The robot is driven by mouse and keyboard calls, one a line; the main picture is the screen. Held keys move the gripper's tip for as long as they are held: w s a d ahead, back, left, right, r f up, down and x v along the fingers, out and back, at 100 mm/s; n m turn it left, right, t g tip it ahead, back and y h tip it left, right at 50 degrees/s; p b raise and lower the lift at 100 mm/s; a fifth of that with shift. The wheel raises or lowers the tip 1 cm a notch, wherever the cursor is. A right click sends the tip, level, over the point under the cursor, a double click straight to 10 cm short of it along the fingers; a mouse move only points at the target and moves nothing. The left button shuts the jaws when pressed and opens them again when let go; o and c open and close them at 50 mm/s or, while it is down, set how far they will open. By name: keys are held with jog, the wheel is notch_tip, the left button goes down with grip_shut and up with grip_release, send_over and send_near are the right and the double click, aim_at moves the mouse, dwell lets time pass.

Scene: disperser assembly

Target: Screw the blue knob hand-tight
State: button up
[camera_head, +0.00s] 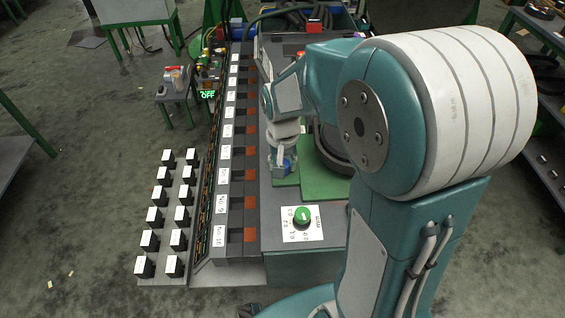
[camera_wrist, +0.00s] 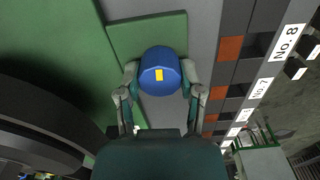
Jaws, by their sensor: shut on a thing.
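The blue knob (camera_wrist: 159,75) has a small yellow mark on its top and sits between the two fingers of my gripper (camera_wrist: 160,84) in the wrist view. The fingers are shut on its sides. In the head view the blue knob (camera_head: 287,165) is partly hidden beneath my gripper (camera_head: 283,168), which points down at the green plate on the bench. Whatever the knob is seated on is hidden below it.
A row of labelled dark slots (camera_head: 222,160) runs left of the knob. A green dial (camera_head: 303,215) on a white plate sits nearer. A round dark part (camera_head: 331,150) stands close to the right. Several black switches (camera_head: 156,219) line the left panel.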

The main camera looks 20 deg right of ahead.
jog(key=m, duration=0.4)
jog(key=shift+s+f+m, duration=0.15)
jog(key=shift+m, duration=0.25)
dwell(0.4)
jog(key=o, duration=1.1)
jog(key=shift+o, duration=0.2)
jog(key=shift+a, duration=0.15)
jog(key=shift+r, duration=0.2)
jog(key=shift+r, duration=0.35)
notch_tip(320, 180, up, 11)
